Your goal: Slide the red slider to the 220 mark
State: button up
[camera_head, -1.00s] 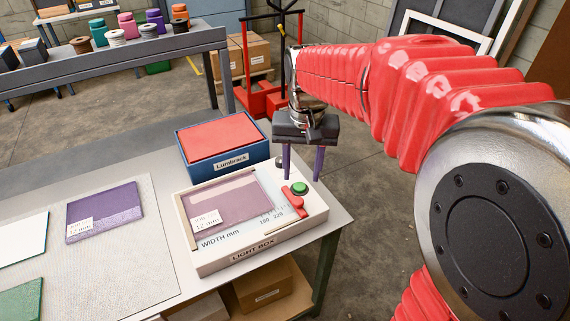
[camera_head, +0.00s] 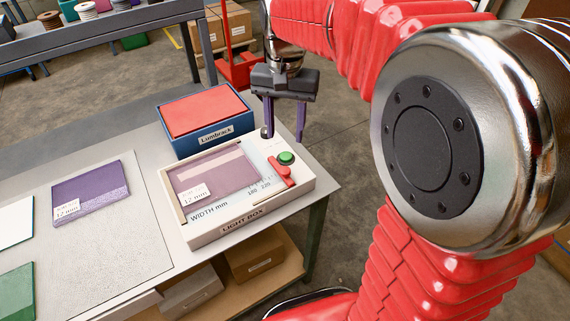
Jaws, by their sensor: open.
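The light box (camera_head: 225,232) is a pale, shallow box at the table's right corner, with a purple sheet (camera_head: 207,170) under its window and a "WIDTH mm" scale. The red slider (camera_head: 281,173) sits at the right end of the scale, close to the printed 220 mark (camera_head: 266,184). A round green button (camera_head: 286,158) is just behind it. My gripper (camera_head: 284,137) points down with two purple fingers apart and nothing between them. In the picture the fingertips are above the green button and the box's back right corner. Their height over the box cannot be told.
A blue bin with a red top labelled Lumbrack (camera_head: 205,138) stands against the back of the light box. A purple sample (camera_head: 90,190) lies on a grey mat to the left. A shelf with cartons (camera_head: 252,256) is below. Open floor lies right of the table.

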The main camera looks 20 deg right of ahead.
aim_at(285, 169)
notch_tip(285, 169, down, 13)
jog(key=shift+r, duration=0.1)
dwell(0.4)
grip_shut()
dwell(0.5)
